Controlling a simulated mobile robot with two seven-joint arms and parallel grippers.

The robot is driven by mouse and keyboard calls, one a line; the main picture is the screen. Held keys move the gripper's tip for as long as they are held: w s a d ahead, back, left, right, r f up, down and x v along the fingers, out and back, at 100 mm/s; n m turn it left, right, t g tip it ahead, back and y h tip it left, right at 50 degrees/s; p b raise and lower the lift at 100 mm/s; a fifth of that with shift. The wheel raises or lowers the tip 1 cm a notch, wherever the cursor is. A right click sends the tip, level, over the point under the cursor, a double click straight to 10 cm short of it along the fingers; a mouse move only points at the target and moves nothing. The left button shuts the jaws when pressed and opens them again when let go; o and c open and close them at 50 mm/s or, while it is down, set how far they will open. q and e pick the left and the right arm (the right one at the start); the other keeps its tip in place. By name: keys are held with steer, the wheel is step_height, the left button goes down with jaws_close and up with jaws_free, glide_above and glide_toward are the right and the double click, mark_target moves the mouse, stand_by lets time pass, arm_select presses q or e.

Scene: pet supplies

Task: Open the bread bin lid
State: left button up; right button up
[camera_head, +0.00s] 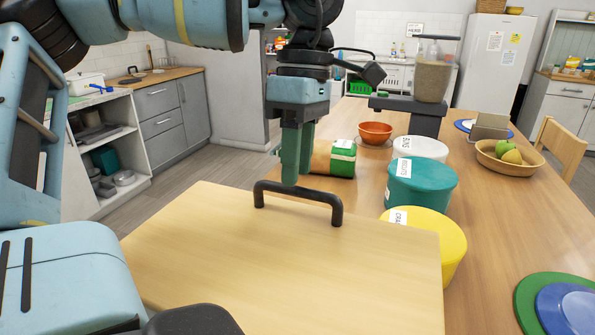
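The bread bin lid (260,265) is a flat, light wooden panel filling the lower middle of the head view. It looks closed, but the bin body beneath is hidden. A dark bar handle (322,197) stands up near its far edge. My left gripper (292,180) points down at the left half of this handle. Its two teal fingers partly overlap in this view, and their tips meet the top of the bar in the picture. I cannot tell whether they grip it or are only above or behind it. My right gripper is not in view.
Yellow (430,238), teal (420,184) and white (420,149) round tins stand close along the lid's right side. A green-and-brown packet (334,158) lies behind the handle. A fruit bowl (508,166) and stacked plates (560,303) are farther right, with bare table between.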

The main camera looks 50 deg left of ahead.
arm_select(q)
steer(key=shift+s+d+f, duration=0.1)
steer(key=shift+s+f, duration=0.05)
steer(key=shift+f, duration=0.9)
jaws_close()
